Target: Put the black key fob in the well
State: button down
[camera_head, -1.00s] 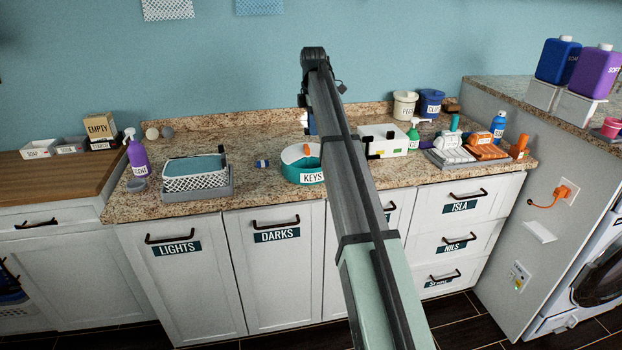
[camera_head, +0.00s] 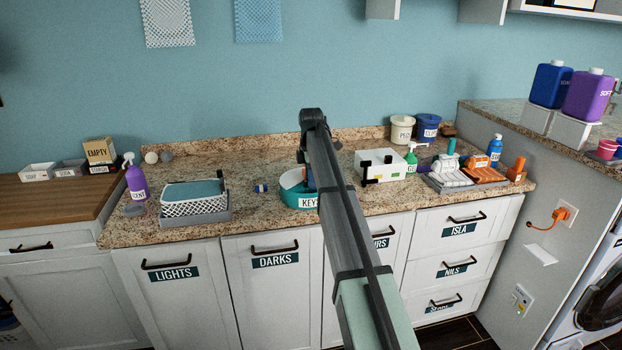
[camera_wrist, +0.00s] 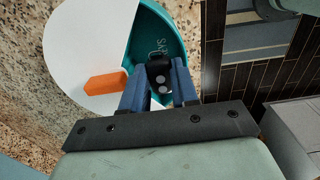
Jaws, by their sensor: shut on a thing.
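My gripper (camera_wrist: 160,82) has blue fingers and is shut on the black key fob (camera_wrist: 159,72), which has pale round buttons. In the wrist view the fob is over the open teal part of the round KEYS bowl (camera_wrist: 150,24). I cannot tell whether it touches the bowl's floor. A white half-round surface (camera_wrist: 75,50) covers the bowl's other side, with an orange block (camera_wrist: 106,84) at it. In the head view the KEYS bowl (camera_head: 293,197) stands on the granite counter, partly behind my arm. A blue finger (camera_head: 310,177) shows at the bowl; the fob is hidden there.
A small blue item (camera_head: 261,188) lies left of the bowl, beyond it a basket in a grey tray (camera_head: 195,217). A white box (camera_head: 386,166), a green bottle (camera_head: 411,160) and a tray of folded items stand to the right. Bare granite (camera_head: 262,207) lies left of the bowl.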

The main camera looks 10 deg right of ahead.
jog(key=shift+f, duration=0.65)
jog(key=c, duration=0.9)
grip_release()
jog(key=shift+o, duration=0.2)
notch_tip(320, 180, up, 13)
jog(key=shift+r, duration=0.2)
jog(key=shift+a+f, duration=0.1)
